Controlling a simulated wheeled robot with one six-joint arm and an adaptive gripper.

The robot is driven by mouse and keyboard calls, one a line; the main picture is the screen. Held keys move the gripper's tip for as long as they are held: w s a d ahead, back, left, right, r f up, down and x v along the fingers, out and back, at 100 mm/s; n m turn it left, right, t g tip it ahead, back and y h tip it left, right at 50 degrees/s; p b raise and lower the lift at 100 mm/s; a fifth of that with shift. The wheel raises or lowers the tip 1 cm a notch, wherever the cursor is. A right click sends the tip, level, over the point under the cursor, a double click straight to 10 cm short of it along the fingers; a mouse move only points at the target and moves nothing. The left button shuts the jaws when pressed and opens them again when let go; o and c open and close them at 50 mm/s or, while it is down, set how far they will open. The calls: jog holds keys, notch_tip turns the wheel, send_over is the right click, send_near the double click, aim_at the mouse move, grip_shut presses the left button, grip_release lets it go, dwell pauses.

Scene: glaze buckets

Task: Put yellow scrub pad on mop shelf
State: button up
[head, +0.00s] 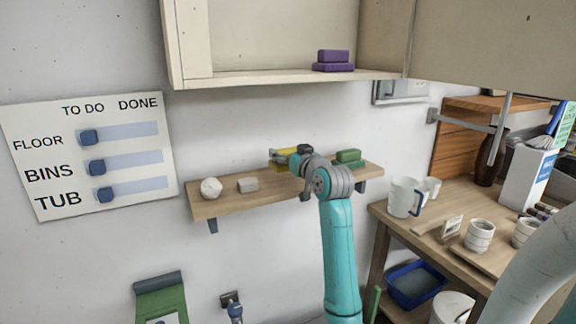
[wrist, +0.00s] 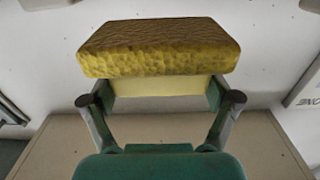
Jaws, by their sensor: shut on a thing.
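The yellow scrub pad (wrist: 158,48) is a thick sponge-like block between the two fingers of my gripper (wrist: 160,92), which is shut on it. In the head view the pad (head: 283,154) shows small and partly hidden by my gripper (head: 288,159). They are at the wooden wall shelf (head: 225,203), over its back middle part in the picture. I cannot tell whether the pad touches the shelf. No label shows which shelf is the mop shelf.
On the wooden shelf are a white round lump (head: 211,188), a pale block (head: 248,185) and green pads (head: 348,157). Purple pads (head: 333,61) lie in the cabinet (head: 250,76) above. A table with a white mug (head: 404,197) stands at right.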

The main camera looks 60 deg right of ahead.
jog(key=shift+f, duration=1.9)
jog(key=o, duration=0.9)
jog(key=shift+f, duration=0.15)
jog(key=shift+s+a, duration=0.15)
jog(key=shift+s, duration=0.05)
jog(key=v, duration=1.1)
jog(key=shift+s+a, duration=0.25)
